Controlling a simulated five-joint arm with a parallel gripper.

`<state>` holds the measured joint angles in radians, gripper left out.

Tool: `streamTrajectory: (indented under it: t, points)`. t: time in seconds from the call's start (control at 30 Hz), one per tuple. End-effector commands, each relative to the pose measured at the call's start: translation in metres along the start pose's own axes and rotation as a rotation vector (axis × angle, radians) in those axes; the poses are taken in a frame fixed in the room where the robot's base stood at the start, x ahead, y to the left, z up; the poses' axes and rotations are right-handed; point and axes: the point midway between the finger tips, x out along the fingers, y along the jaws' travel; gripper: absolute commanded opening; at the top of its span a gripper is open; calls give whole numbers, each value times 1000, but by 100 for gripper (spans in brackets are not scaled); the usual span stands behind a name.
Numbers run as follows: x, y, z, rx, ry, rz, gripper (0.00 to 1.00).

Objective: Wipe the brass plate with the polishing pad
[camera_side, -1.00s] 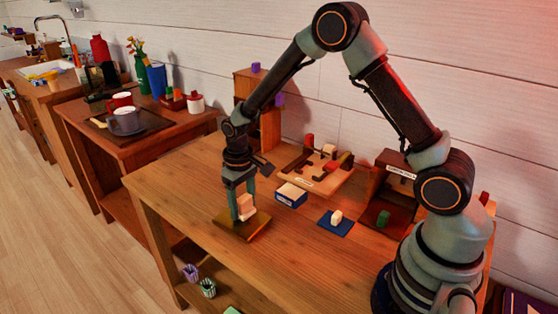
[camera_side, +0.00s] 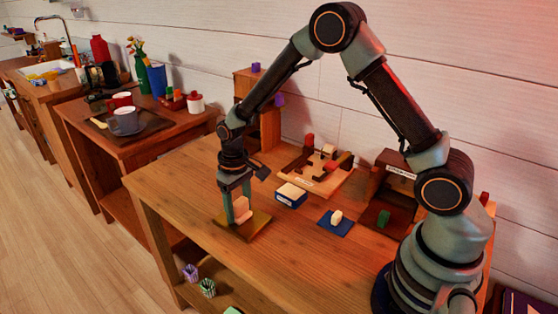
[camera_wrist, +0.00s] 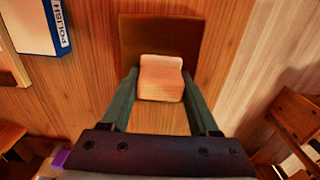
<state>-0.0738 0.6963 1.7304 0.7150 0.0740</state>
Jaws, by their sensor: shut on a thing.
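The brass plate (camera_side: 258,224) is a dull brown-gold square on the left front part of the wooden table. In the wrist view the plate (camera_wrist: 160,30) lies ahead of my fingers. My gripper (camera_side: 238,206) points down over its left part, shut on a pale, block-shaped polishing pad (camera_side: 241,212). In the wrist view the pad (camera_wrist: 160,80) sits between both fingers and overlaps the plate's lower edge. The pad is low at the plate; I cannot tell if it touches. The plate's surface beneath the pad is hidden.
A blue-and-white box (camera_side: 290,195), marked POLISH in the wrist view, stands right of the plate. Further right are a blue mat (camera_side: 326,228) with a pale piece and a dark open box (camera_side: 392,190). A wooden tray (camera_side: 325,182) lies behind. Bare tabletop surrounds the plate.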

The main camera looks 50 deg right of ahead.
Motion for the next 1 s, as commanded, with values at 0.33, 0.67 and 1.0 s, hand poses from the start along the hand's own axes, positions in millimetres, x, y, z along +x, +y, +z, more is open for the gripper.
streamTrajectory:
  t: [0.33,0.67,1.0]
  points:
    - [0,33,-1,4,-1,0,9]
    - [0,20,6,-3,-1,0,9]
    - [0,-11,7,-2,-1,0,9]
